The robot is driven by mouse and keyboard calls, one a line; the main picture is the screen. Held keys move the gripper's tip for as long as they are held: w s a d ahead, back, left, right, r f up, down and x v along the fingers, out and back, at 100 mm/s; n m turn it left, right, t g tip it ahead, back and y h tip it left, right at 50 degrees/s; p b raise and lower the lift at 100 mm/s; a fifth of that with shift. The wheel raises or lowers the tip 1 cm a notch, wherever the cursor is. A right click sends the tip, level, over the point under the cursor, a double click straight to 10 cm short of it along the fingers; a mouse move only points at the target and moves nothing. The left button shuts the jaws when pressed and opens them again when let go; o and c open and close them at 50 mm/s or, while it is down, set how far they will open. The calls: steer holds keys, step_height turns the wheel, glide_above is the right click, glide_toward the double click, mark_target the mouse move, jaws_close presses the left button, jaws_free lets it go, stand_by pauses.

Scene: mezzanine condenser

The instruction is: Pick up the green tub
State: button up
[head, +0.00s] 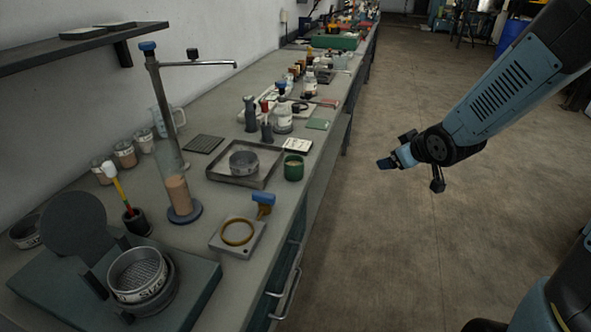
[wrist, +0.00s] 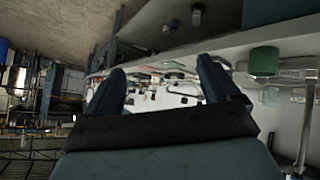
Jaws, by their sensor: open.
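The green tub (head: 293,170) is a small round open pot standing on the bench near its front edge, just right of a square metal tray. In the wrist view, which is turned over, the green tub (wrist: 263,61) shows at the upper right, outside the space between the fingers. My gripper (head: 384,163) is out over the floor, to the right of the bench and apart from the tub. In the wrist view my gripper (wrist: 160,78) has its two dark fingers spread with nothing between them.
The metal tray (head: 216,174) holds a round sieve (head: 243,163). A blue-topped item (head: 263,201) and a block with a brass ring (head: 237,234) stand in front of the tub. A white card (head: 297,145) and bottles (head: 283,118) lie behind it. The floor (head: 400,260) beside the bench is clear.

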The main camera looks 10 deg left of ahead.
steer(key=a+f+n+y, duration=0.3)
steer(key=a+f+y, duration=0.25)
steer(key=a, duration=0.35)
steer(key=g+y, duration=0.2)
steer(key=y, duration=0.3)
glide_toward(301, 172)
steer(key=shift+n, duration=0.3)
steer(key=x, duration=1.3)
steer(key=c, duration=1.1)
